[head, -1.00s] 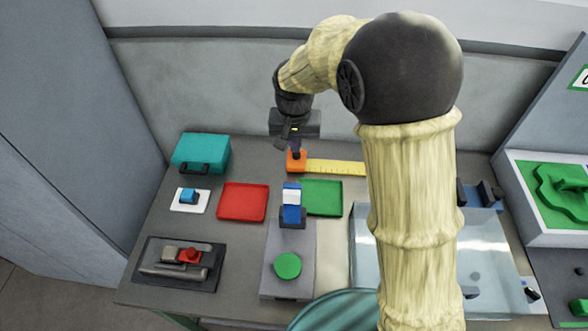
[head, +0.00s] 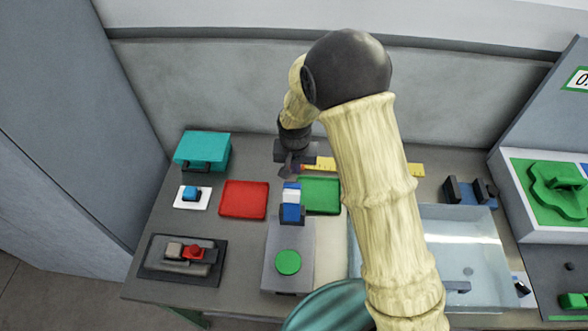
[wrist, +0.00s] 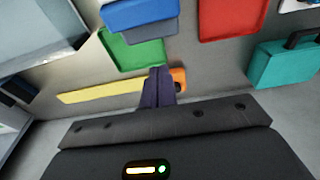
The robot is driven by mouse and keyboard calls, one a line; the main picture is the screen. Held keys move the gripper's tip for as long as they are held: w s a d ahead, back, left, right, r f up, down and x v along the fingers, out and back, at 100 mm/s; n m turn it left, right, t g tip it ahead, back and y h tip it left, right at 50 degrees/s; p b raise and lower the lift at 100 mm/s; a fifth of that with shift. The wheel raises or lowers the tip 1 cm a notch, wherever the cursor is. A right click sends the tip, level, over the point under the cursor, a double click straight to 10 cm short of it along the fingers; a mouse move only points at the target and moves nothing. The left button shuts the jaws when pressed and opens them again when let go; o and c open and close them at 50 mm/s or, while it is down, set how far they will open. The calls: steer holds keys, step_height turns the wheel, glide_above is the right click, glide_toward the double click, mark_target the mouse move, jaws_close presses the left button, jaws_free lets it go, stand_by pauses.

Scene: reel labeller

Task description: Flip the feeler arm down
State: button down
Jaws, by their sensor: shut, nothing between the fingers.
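No part can be told for sure as the feeler arm. A grey machine base with a green round button (head: 288,262) stands at the front middle of the table. A blue and white upright part (head: 291,212) rises at its far end. It shows as a blue block at the top of the wrist view (wrist: 140,14). My gripper (head: 288,173) is just beyond this part, apart from it as far as I can tell. In the wrist view its dark fingers (wrist: 158,75) are closed together and empty, with the table behind them.
A yellow ruler strip (head: 403,169) with an orange end (wrist: 179,75) lies behind my gripper. A red tray (head: 243,200), green tray (head: 320,197), teal case (head: 202,150), clear bin (head: 470,235) and black fixture with a red knob (head: 193,254) surround the machine.

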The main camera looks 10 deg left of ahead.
steer(key=s, duration=0.1)
steer(key=s+r+p, duration=0.1)
steer(key=s, duration=0.1)
steer(key=shift+s, duration=0.2)
stand_by(0.4)
steer(key=shift+s+d+r+t+b, duration=0.15)
steer(key=shift+s+r+t+b, duration=0.05)
steer(key=shift+s+t+b, duration=0.2)
steer(key=shift+s, duration=0.1)
